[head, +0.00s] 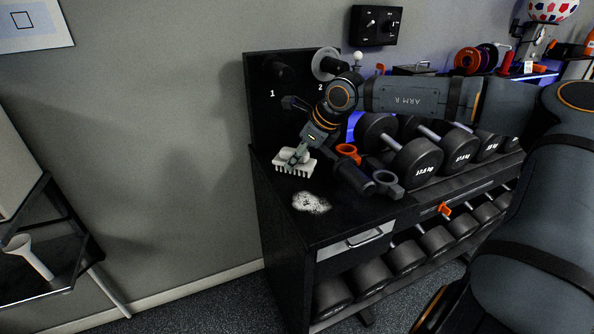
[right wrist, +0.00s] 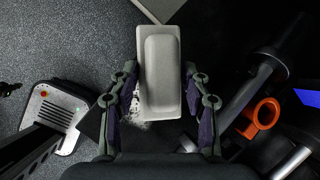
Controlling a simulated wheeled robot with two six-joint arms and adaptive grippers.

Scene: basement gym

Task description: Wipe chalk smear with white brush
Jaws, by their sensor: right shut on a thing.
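The white brush (head: 295,161) has bristles pointing down and is held by my right gripper (head: 304,150) above the black cabinet top (head: 352,212). In the right wrist view the brush's pale back (right wrist: 163,75) sits between the two fingers of the right gripper (right wrist: 161,112), which is shut on it. The white chalk smear (head: 311,203) lies on the cabinet top, in front of and slightly right of the brush. In the right wrist view the smear (right wrist: 137,112) is partly hidden behind the brush and a finger. My left gripper is not in view.
Several dumbbells (head: 416,163) sit on the rack to the right. A black panel with hooks (head: 267,113) stands behind. A drawer (head: 356,243) is below the top's front edge.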

